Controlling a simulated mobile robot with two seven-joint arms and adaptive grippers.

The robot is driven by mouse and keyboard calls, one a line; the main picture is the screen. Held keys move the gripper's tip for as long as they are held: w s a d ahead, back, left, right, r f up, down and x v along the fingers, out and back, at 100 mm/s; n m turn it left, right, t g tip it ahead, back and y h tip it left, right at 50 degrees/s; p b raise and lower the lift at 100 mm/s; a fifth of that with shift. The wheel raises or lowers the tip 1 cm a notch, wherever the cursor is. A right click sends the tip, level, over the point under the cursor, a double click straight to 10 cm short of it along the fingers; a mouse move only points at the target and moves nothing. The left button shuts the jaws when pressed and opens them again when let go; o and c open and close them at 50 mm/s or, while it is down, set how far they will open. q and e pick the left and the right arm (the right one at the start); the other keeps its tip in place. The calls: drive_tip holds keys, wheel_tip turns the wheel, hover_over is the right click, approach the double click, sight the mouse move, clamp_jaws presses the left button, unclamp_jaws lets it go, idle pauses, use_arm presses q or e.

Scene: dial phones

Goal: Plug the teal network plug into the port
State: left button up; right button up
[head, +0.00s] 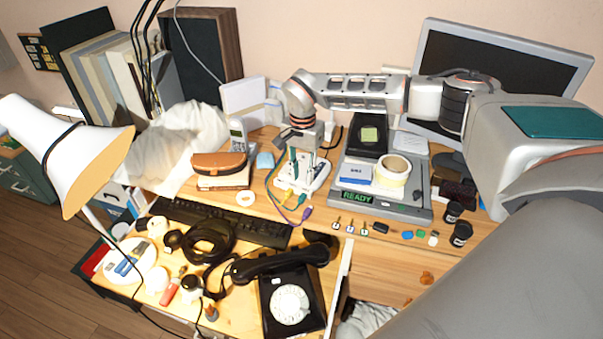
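My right gripper (304,159) points down over a white network box (290,184) at the back middle of the desk. A teal cable (268,181) curves along the left side of the box and rises toward the gripper. The teal plug and the port are too small or hidden to make out. A yellow plug (284,198) and a purple plug (307,213) lie in front of the box. My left gripper is not in view.
A grey tray (420,214) with a READY display stands right of the box, holding a tape roll (391,170). A keyboard (222,220) and a black dial phone (291,300) lie in front. A brown case (219,165) sits left. Several small items line the right front.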

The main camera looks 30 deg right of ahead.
sight(300, 199)
wheel_tip(300, 199, down, 7)
drive_tip(key=b, duration=0.4)
drive_tip(key=shift+f+b, duration=0.3)
drive_tip(key=shift+f, duration=0.35)
clamp_jaws()
drive_tip(key=shift+s+a, duration=0.1)
drive_tip(key=shift+a, duration=0.2)
drive_tip(key=shift+s+a+p, duration=0.2)
drive_tip(key=shift+a+p, duration=0.1)
drive_tip(key=shift+p, duration=0.05)
drive_tip(key=shift+s+a+p, duration=0.3)
drive_tip(key=shift+a+p, duration=0.05)
drive_tip(key=shift+a, duration=0.15)
